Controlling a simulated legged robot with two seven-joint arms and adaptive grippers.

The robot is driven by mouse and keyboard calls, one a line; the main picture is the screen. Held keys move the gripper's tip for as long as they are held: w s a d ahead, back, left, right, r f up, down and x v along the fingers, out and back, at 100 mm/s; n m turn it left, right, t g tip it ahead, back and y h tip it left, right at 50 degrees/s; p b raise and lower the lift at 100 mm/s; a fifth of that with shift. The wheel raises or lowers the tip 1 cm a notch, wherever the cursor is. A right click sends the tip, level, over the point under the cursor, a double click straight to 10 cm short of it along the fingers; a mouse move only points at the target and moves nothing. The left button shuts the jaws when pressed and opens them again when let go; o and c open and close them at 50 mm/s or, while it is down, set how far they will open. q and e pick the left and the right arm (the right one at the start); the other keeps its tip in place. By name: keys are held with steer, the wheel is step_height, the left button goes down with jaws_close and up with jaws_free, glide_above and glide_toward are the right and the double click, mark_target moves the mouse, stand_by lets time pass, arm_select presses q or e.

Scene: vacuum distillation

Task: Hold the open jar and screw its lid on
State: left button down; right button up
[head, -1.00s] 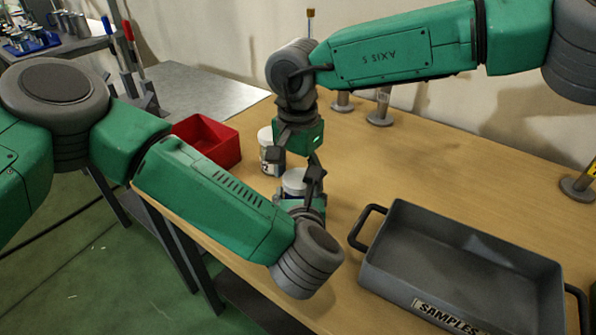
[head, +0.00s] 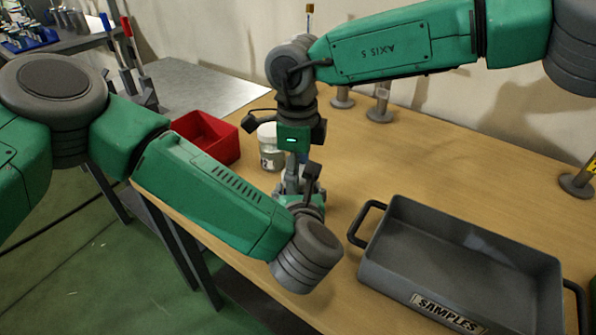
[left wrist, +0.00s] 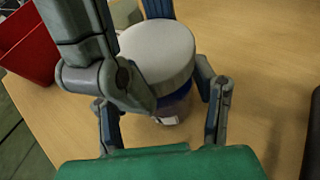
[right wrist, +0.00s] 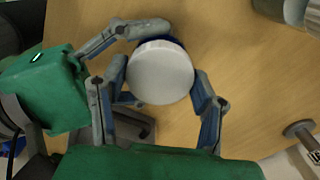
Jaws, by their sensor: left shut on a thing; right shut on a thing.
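The jar (left wrist: 178,105) has blue contents and stands upright at my left gripper (left wrist: 160,95), which is shut around its body from the side. A white lid (left wrist: 155,52) sits on top of the jar. In the right wrist view the lid (right wrist: 160,72) shows as a full disc between the fingers of my right gripper (right wrist: 160,85), which is shut on it from above. I cannot tell how far the lid is threaded. In the head view the fingers hide most of the jar and lid.
A second white-lidded jar (head: 268,150) stands close behind. A red bin (head: 207,139) is to its left. A grey tray marked SAMPLES (head: 460,262) lies to the right. Stands (head: 380,105) are at the back.

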arm_select(q)
steer(key=shift+s+d, duration=0.1)
steer(key=shift+d, duration=0.1)
arm_select(e)
steer(key=m, duration=0.5)
steer(key=shift+w+a, duration=0.1)
steer(key=o, duration=1.1)
arm_select(q)
steer(key=shift+a, duration=0.1)
arm_select(e)
steer(key=shift+o, duration=1.3)
step_height(320, 180, up, 12)
arm_select(q)
steer(key=c, duration=0.5)
jaws_free()
steer(key=shift+c, duration=0.2)
arm_select(e)
steer(key=shift+w, duration=0.1)
